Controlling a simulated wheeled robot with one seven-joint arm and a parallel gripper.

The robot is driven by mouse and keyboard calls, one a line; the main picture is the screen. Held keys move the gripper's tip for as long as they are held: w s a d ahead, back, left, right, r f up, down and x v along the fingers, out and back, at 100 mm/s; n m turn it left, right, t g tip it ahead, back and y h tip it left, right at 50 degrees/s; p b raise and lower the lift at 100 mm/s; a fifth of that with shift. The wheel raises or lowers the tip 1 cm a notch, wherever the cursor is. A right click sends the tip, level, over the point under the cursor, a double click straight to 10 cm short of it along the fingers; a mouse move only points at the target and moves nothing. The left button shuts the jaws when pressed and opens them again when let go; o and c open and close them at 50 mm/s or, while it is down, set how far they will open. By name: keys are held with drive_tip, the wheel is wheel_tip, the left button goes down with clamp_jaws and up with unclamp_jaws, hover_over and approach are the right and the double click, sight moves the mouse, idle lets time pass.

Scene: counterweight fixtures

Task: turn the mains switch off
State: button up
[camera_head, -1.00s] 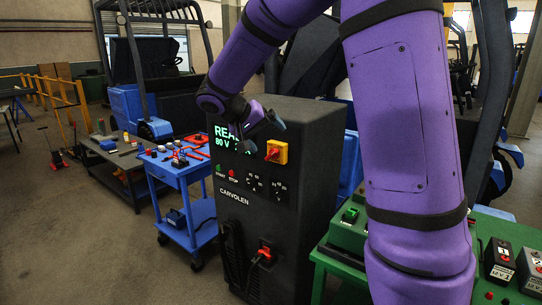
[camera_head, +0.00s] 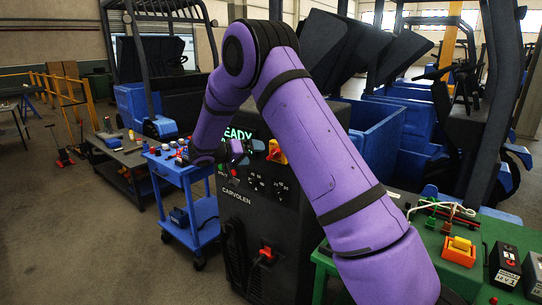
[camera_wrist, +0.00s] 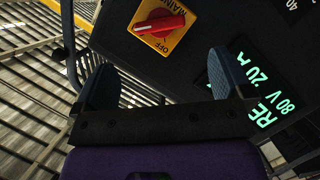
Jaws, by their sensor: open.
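The mains switch (camera_head: 277,152) is a red rotary handle on a yellow plate, at the upper right of the dark charger cabinet's front (camera_head: 245,222). In the wrist view the red handle (camera_wrist: 160,25) lies slanted across its plate, with OFF lettered below it and MAIN partly cut off above. My gripper (camera_head: 240,152) is open and empty, just left of the switch in the head view. In the wrist view my gripper (camera_wrist: 162,66) has its two dark fingers apart, with the switch beyond and above the gap. No finger visibly touches the handle.
The lit green display (camera_wrist: 268,95) is near the right finger and reads READY and 80 V. A blue cart (camera_head: 190,178) with small items stands left of the cabinet. A green bench (camera_head: 480,222) with batteries is at the right. Open floor lies at the front left.

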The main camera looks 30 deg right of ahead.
sight(271, 154)
drive_tip(key=x, duration=0.8)
drive_tip(key=shift+d+f, duration=0.1)
drive_tip(key=shift+d, duration=0.25)
drive_tip(key=c, duration=0.9)
